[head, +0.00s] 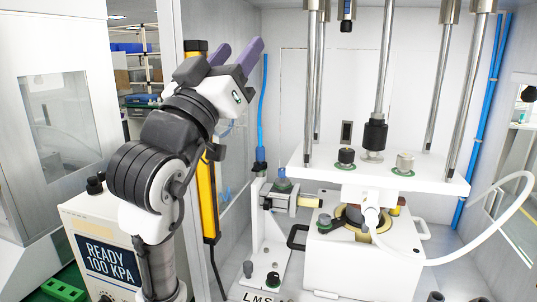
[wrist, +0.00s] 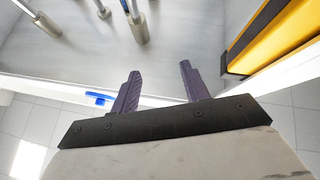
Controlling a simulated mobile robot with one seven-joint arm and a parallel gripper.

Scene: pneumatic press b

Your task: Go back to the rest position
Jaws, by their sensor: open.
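My gripper (head: 235,54) is raised at the upper middle-left in the head view, with its two purple fingers pointing up and to the right. The fingers also show in the wrist view (wrist: 158,92), spread apart with nothing between them. It is open and empty. The arm is folded upward in front of the left side of the press enclosure. The press plate (head: 385,169) is to the right of my gripper and lower, well apart from it.
A yellow vertical bar (head: 208,200) stands close behind my arm. A control box reading "READY 100 KPA" (head: 100,225) is at lower left. Steel columns (head: 385,60) rise from the plate. A white block with a black handle (head: 350,262) sits below it. A white hose (head: 480,250) loops at right.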

